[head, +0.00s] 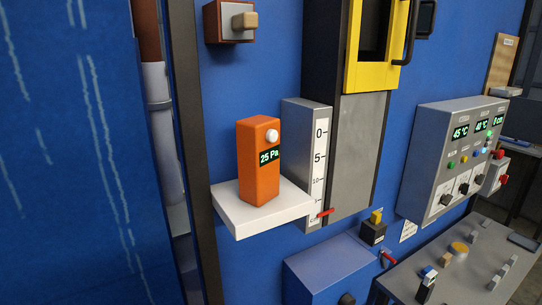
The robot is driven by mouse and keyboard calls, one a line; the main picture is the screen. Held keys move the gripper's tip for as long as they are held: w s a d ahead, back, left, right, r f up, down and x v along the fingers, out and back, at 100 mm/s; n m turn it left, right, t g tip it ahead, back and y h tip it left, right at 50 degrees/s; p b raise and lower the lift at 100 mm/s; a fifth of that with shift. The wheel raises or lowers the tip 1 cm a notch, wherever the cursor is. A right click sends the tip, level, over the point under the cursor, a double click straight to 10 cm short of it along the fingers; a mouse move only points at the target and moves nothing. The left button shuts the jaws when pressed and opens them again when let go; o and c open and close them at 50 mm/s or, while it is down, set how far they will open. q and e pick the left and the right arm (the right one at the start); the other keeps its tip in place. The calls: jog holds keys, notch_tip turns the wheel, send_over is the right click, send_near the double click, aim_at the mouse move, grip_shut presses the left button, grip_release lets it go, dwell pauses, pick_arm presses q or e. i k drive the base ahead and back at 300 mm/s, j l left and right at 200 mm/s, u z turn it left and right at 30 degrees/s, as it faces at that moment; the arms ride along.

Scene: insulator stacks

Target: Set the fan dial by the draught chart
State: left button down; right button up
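An orange box-shaped meter (258,180) stands upright on a white shelf (232,222); its display reads 25 Pa and a white round knob or port is near its top. A grey control box (434,172) on the right has green displays, two reading 45 °C and 40 °C, coloured buttons and black dials (446,200). I cannot tell which dial is the fan dial. A small white card (408,231) with unreadable print is below that box; I cannot tell whether it is the draught chart. Neither gripper is in view.
A vertical scale (319,160) with a red pointer (326,213) stands right of the meter. A yellow-framed door (370,80) with a black handle is above. A grey desk (470,260) with levers is at lower right; a blue box (330,265) stands left of it.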

aim_at(445, 199)
jog(key=z, duration=1.2)
